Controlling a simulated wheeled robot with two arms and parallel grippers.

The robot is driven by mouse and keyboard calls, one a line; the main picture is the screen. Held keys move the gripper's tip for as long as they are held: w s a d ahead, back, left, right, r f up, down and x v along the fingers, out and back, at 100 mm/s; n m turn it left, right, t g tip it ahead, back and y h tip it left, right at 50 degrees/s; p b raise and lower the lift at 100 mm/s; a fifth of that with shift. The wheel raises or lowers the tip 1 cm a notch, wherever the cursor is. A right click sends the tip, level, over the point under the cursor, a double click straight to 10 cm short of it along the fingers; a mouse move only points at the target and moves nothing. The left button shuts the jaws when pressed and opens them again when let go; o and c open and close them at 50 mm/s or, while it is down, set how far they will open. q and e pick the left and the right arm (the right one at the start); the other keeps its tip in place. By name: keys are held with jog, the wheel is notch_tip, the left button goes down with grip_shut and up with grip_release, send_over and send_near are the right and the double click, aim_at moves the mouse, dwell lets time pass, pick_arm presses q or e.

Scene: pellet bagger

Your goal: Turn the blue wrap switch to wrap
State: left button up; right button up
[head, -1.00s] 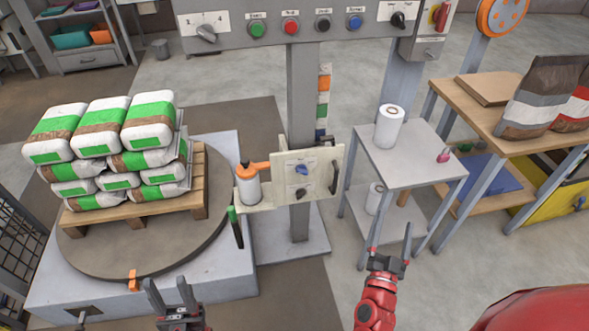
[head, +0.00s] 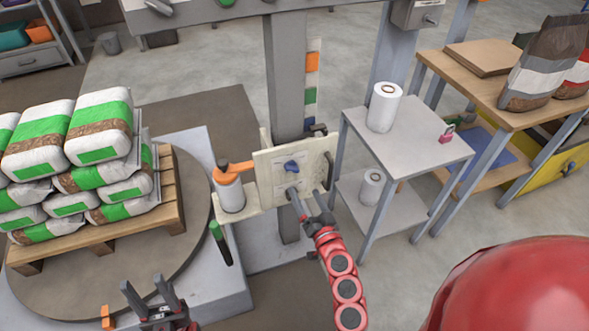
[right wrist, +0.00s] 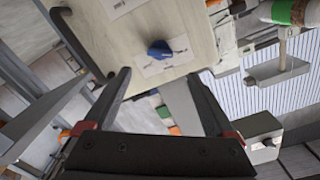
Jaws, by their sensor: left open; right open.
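The blue wrap switch (head: 291,166) is a small blue knob on the upper part of a cream panel (head: 268,178) on the wrapper's column. It also shows in the right wrist view (right wrist: 158,49), beyond the open fingers, with a white label beside it. My right gripper (head: 311,205) is open and empty, in front of the panel's lower part, just below the blue knob. The black knob on the lower panel is hidden behind it. I cannot tell whether a fingertip touches the panel. My left gripper (head: 152,292) is open and empty at the bottom, by the turntable.
A film roll (head: 229,189) with an orange top stands left of the panel. A dark handle is at the panel's right edge. A grey stand (head: 408,138) with white rolls is close on the right. Stacked bags on a pallet (head: 165,205) fill the left.

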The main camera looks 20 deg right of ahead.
aim_at(295, 172)
jog(key=w, duration=0.9)
jog(key=shift+w+a+r, duration=0.1)
jog(key=shift+w+a, duration=0.05)
jog(key=shift+w, duration=0.1)
jog(key=shift+c, duration=0.3)
jog(key=c, duration=1.3)
jog(key=m, duration=0.3)
jog(key=shift+b, duration=0.35)
jog(key=m, duration=0.3)
jog(key=shift+d+f+m+b, duration=0.2)
jog(key=shift+f+m+b, duration=0.05)
jog(key=shift+m+b, duration=0.1)
jog(key=m, duration=0.5)
jog(key=shift+f, duration=0.1)
